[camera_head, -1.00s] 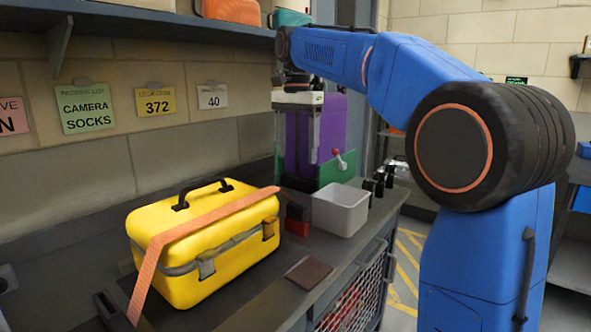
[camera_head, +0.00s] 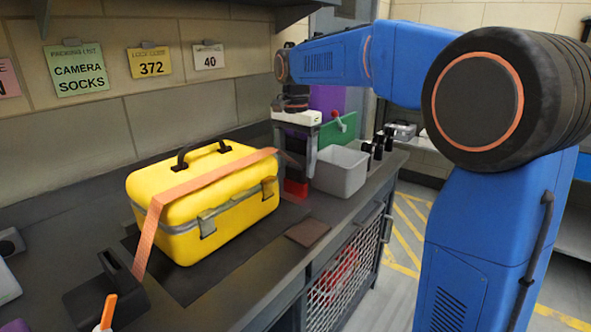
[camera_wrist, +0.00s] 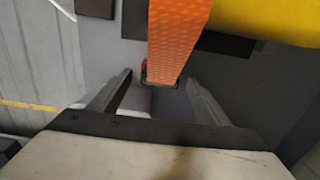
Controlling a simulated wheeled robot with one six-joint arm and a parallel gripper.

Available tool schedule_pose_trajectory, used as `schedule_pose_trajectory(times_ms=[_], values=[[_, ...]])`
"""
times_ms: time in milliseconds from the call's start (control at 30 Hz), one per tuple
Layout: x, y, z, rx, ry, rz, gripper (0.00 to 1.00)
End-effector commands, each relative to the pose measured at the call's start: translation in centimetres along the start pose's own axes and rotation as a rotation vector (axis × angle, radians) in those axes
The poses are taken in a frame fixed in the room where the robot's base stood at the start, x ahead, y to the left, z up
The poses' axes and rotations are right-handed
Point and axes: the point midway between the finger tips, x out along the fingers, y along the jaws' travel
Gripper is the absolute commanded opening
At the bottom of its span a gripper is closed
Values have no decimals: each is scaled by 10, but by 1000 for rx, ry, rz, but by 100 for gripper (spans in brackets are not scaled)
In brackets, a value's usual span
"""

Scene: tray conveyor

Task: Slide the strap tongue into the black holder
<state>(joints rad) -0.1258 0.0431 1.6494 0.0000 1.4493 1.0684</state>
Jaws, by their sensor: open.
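The orange strap (camera_head: 205,181) lies across the yellow case (camera_head: 190,213). Its left part hangs down the case's side toward a black slotted block (camera_head: 107,292), which looks like the holder. I cannot tell whether the strap's left end touches the block. The strap's right end juts past the case toward my gripper (camera_head: 303,180). In the wrist view, the strap (camera_wrist: 178,40) runs down from the top and its dark-edged end lies between the spread fingers of my gripper (camera_wrist: 159,78). The fingers are open, with gaps on both sides of the strap.
A grey bin (camera_head: 341,172) stands on the bench right of my gripper, with a red block (camera_head: 296,188) beside it. A brown flat patch (camera_head: 308,233) lies near the front edge. An orange-handled tool (camera_head: 107,311) is at lower left.

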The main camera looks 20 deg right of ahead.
Motion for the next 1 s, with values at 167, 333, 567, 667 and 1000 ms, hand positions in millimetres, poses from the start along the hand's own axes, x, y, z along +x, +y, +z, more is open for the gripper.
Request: schedule_pose_trajectory(times_ms=[167, 333, 567, 667, 1000], values=[[17, 0, 0, 0, 0, 1, 70], [23, 0, 0, 0, 0, 0, 70], [23, 0, 0, 0, 0, 0, 70], [23, 0, 0, 0, 0, 0, 51], [21, 0, 0, 0, 0, -1, 25]])
